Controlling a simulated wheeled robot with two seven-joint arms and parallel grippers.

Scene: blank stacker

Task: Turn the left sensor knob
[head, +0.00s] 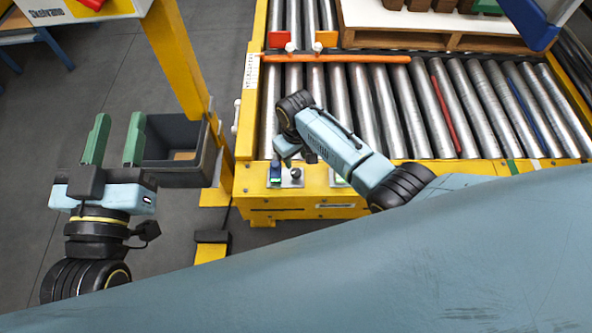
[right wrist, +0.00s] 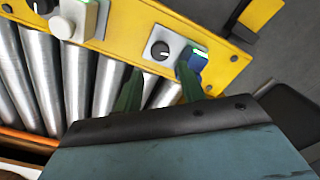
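The left sensor knob (right wrist: 161,50) is a round black knob with a white pointer mark on a grey plate on the yellow conveyor side; it also shows small in the head view (head: 296,173). A blue and green block (right wrist: 197,60) sits beside it. My right gripper (right wrist: 158,88) is open and empty. Its two green fingers are spread close to the knob, one on each side of it in the picture, with no visible contact on the knob. In the head view its fingers are mostly hidden under the wrist. My left gripper (head: 116,140) is open and empty, far to the left.
A second black knob (right wrist: 42,4) and a whitish block (right wrist: 75,20) sit farther along the panel. Metal rollers (head: 370,110) and an orange bar (head: 340,59) lie behind it. A dark bin (head: 180,175) and a yellow post (head: 180,60) stand at left.

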